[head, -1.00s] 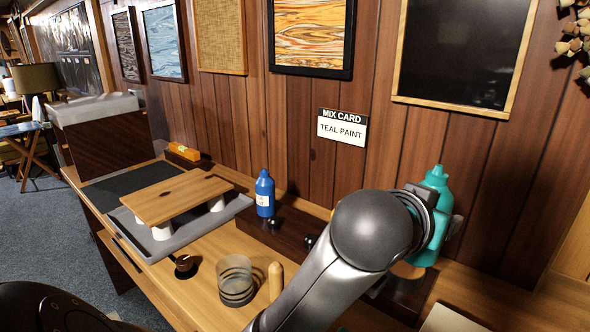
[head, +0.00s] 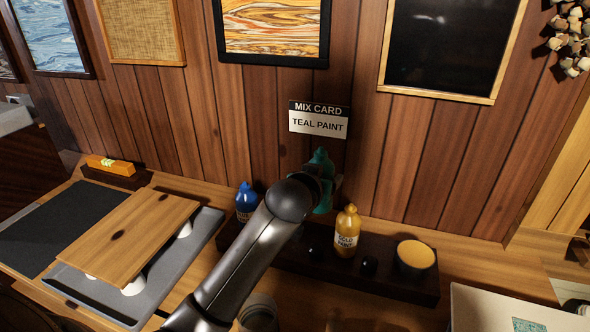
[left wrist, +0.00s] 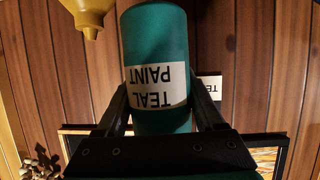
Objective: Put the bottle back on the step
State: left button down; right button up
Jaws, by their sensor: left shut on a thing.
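A teal bottle (head: 320,160) is in my left gripper (head: 328,182), which is shut around its body. In the head view it is upright, over the back of the dark wooden step (head: 400,287), between the blue bottle (head: 246,203) and the gold bottle (head: 347,232). My right gripper is not in view.
The step also bears dark round knobs (head: 369,265) and a bowl of yellow paint (head: 415,257). A wooden board (head: 130,235) on supports stands over a grey tray (head: 75,285) at left. A "MIX CARD TEAL PAINT" sign (head: 319,120) hangs on the wall behind.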

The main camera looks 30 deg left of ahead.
pick_arm(q)
jog(key=a+f+y+p, duration=0.1)
jog(key=a+f+p, duration=0.1)
jog(key=a+f, duration=0.3)
jog(key=shift+a, duration=0.65)
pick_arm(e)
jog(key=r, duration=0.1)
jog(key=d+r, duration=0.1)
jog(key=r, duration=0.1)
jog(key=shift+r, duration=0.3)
pick_arm(q)
jog(key=shift+n+p, duration=0.3)
jog(key=shift+p, duration=0.05)
notch_tip(320, 180, down, 5)
jog(key=b, duration=0.3)
jog(key=shift+f, duration=0.15)
jog(key=shift+f+b, duration=0.55)
jog(key=shift+f, duration=0.75)
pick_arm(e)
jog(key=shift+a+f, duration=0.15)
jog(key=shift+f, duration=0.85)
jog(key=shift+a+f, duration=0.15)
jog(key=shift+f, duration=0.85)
pick_arm(q)
jog(key=shift+f, duration=0.35)
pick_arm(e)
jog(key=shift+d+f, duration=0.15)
